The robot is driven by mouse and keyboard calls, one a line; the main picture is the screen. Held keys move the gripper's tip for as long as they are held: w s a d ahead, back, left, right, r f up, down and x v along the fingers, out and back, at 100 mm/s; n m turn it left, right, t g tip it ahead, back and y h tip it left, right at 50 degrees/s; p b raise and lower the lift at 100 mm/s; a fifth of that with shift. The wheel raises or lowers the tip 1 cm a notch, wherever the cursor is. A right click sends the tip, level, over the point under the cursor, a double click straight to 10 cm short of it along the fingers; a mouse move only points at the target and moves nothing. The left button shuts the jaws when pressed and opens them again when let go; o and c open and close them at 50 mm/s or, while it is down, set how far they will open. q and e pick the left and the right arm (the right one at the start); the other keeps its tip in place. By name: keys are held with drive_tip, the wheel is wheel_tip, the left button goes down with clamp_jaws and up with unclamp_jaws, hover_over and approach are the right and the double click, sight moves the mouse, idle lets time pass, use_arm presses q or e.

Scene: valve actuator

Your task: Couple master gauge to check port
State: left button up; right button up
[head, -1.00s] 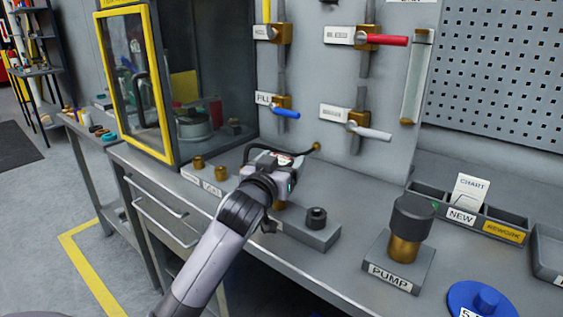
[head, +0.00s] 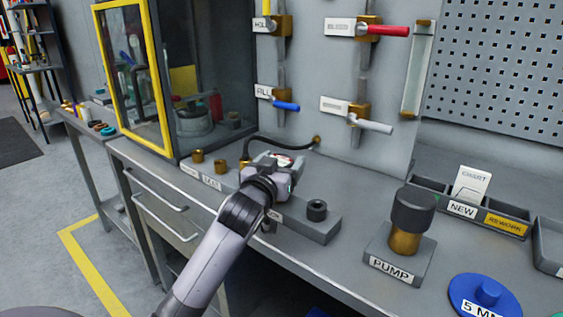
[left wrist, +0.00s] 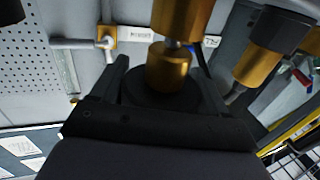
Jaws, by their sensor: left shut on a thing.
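My left gripper (head: 286,166) is shut on what looks like the master gauge, just above the grey port block (head: 325,228) on the bench. A pale face with a red mark (head: 283,160) shows between its fingers in the head view. In the left wrist view, a dark round body with a brass stem (left wrist: 168,68) sits between the fingers (left wrist: 160,88). A brass fitting (left wrist: 180,18) lies beyond the stem; I cannot tell whether they touch. The block carries brass fittings (head: 220,166) and a dark socket (head: 317,210). The check port's label is not readable. My right gripper is not in view.
A black hose (head: 290,146) curves from the panel close behind the gripper. Valves with blue (head: 286,106), white (head: 375,126) and red (head: 388,30) handles are on the panel. A pump (head: 405,240) stands right of the block. A yellow-framed cabinet (head: 160,90) stands left.

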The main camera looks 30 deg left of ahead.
use_arm(q)
drive_tip(key=shift+f+b, duration=0.3)
drive_tip(key=shift+f, duration=0.2)
drive_tip(key=o, duration=1.3)
drive_tip(key=shift+f, duration=0.1)
drive_tip(key=shift+s, duration=0.1)
drive_tip(key=shift+v, duration=3.55)
